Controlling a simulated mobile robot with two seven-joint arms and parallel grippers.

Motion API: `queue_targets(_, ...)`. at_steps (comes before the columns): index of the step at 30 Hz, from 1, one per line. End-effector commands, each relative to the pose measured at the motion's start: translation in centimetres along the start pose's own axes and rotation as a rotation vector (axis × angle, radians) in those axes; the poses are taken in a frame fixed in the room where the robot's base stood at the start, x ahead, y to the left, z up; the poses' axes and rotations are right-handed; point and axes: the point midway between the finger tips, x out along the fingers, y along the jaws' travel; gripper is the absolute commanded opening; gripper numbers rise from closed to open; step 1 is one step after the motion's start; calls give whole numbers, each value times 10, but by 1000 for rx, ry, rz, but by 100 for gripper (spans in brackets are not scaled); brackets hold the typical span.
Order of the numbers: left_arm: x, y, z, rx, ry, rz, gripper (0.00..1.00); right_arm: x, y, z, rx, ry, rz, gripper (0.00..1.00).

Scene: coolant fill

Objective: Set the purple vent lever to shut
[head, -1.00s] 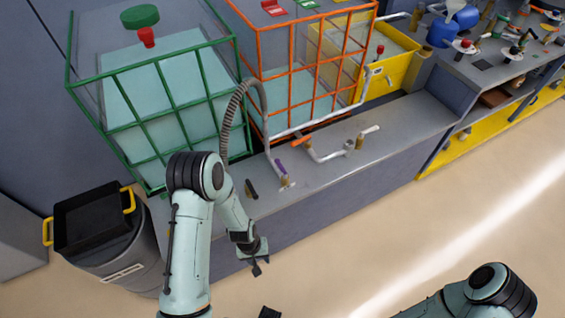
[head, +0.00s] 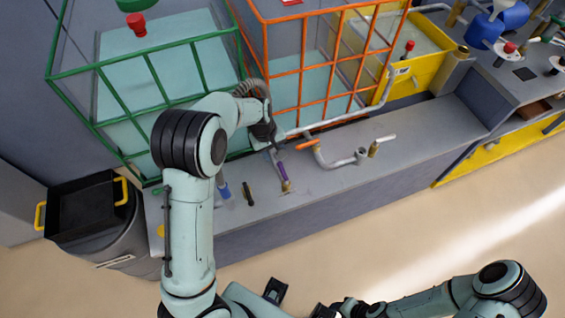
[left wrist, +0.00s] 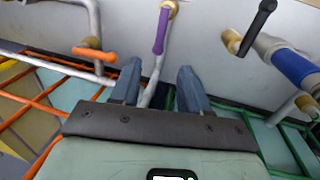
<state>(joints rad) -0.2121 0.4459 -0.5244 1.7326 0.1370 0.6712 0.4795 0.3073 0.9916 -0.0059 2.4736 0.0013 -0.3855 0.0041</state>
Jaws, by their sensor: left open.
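The purple vent lever (head: 282,170) sits on a brass-coloured valve on the grey ledge in front of the orange cage. In the left wrist view the purple lever (left wrist: 160,32) lies just beyond my open fingertips, roughly in line with the gap between them. My left gripper (left wrist: 159,70) is open and empty. In the head view my left gripper (head: 273,146) is above the ledge, close to the lever's far end, and partly hidden by my own wrist. My right arm is at the bottom right; its gripper is not clear there.
An orange lever (head: 307,146) and white pipe lie right of the purple one. A black lever (head: 248,192) and a blue-banded fitting (head: 224,190) stand to its left. The green cage (head: 150,75) and orange cage (head: 330,75) rise behind the ledge.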

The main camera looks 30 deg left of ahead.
Motion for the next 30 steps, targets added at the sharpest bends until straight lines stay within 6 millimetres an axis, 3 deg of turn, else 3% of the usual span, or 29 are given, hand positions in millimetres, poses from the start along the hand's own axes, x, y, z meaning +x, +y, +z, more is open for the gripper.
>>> queue_targets(6, 51, -2, 1, 1, -3, -5, 45, 7, 3, 2, 1, -3, 1, 45)
queue_targets(15, 99, 0, 0, 2, -1, -1, 45, 11, 5, 3, 2, -5, 2, 45)
queue_targets(28, 109, 0, 0, 1, 1, 1, 45, 11, 5, 3, 2, -5, 2, 45)
queue_targets(29, 109, 0, 0, 1, 1, 1, 42, 11, 5, 3, 2, -5, 2, 45)
queue_targets(30, 109, 0, 0, 1, 1, 1, 29, 11, 5, 3, 2, -5, 2, 45)
